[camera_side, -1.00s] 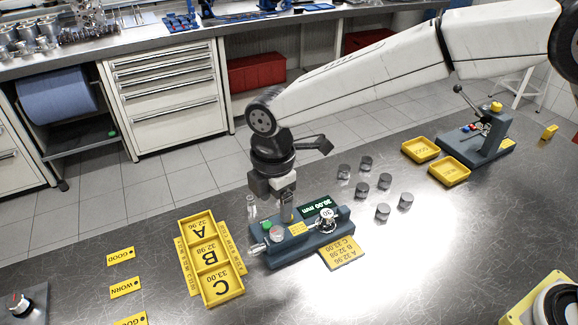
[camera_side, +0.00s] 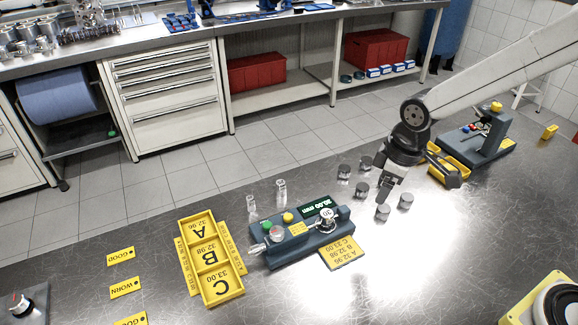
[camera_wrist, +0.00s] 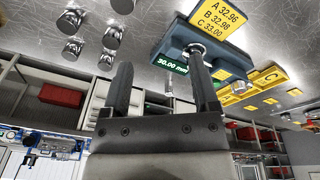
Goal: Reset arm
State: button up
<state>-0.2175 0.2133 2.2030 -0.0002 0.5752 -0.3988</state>
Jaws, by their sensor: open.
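My gripper (camera_side: 384,192) hangs fingers down near a group of short grey cylinders on the bench. In the wrist view its two fingers (camera_wrist: 161,72) are apart, with nothing between them. The cylinders (camera_side: 382,212) stand around and below it; several also show in the wrist view (camera_wrist: 72,48). To the left is the dark measuring station (camera_side: 310,240), with a display reading 30.00 mm (camera_side: 320,206), a green button and a yellow button (camera_side: 288,217).
Two clear small cylinders (camera_side: 281,190) stand behind the station. The yellow A/B/C tray (camera_side: 236,292) lies left of it. A yellow label card (camera_side: 342,254) lies in front. Yellow trays (camera_side: 455,167) and a dark press-like stand (camera_side: 488,140) are at the right. The front middle bench is clear.

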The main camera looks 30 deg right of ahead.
jog(key=s+d+f+m, duration=0.1)
jog(key=s+d+m, duration=0.6)
jog(key=s+d, duration=0.1)
jog(key=shift+f+t, duration=0.4)
dwell(3.0)
